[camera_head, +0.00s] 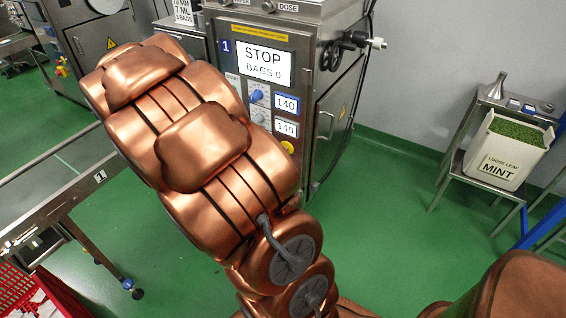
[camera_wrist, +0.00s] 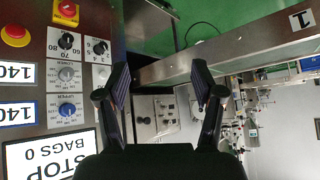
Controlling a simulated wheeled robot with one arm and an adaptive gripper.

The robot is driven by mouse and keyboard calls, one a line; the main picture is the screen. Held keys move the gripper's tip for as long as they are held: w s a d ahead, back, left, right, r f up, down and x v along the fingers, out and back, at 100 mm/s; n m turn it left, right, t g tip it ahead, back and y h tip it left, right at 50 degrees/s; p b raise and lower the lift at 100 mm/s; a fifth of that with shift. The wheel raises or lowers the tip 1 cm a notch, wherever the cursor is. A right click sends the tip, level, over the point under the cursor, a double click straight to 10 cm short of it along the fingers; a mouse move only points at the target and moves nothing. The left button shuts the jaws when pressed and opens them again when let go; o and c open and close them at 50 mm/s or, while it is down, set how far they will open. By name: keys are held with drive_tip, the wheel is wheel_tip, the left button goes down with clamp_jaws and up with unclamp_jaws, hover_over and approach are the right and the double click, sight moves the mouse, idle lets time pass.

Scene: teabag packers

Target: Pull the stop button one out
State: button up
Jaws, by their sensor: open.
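The packing machine marked 1 shows its control panel (camera_wrist: 84,120) upside down at the left of the wrist view.
A yellow box with a red part (camera_wrist: 66,11) sits near the mushroom button. The screen (camera_head: 263,65) reads STOP. Blue and grey dials (camera_wrist: 67,74) are beside the 140 displays. A conveyor (camera_head: 62,205) stands left, a mint bin (camera_head: 503,152) right.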

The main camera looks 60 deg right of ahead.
drive_tip(key=w+d+f+m+h+b, duration=0.1)
drive_tip(key=d+f+m+h+b, duration=0.15)
drive_tip(key=d+f, duration=0.5)
drive_tip(key=m+g+h+b, duration=0.4)
drive_tip(key=g+h+b, duration=0.2)
drive_tip(key=h+b, duration=0.55)
approach(285, 150)
drive_tip(key=w+d+f, duration=0.1)
drive_tip(key=d, duration=0.2)
drive_tip(key=shift+y, duration=0.3)
drive_tip(key=shift+w+d+f+b, duration=0.15)
drive_tip(key=shift+d+b, duration=0.5)
drive_tip(key=shift+d, duration=1.2)
drive_tip(key=shift+w+d+r+b, duration=0.1)
drive_tip(key=shift+d+b, duration=0.55)
drive_tip(key=shift+d, duration=1.2)
drive_tip(key=shift+c, duration=0.2)
clamp_jaws()
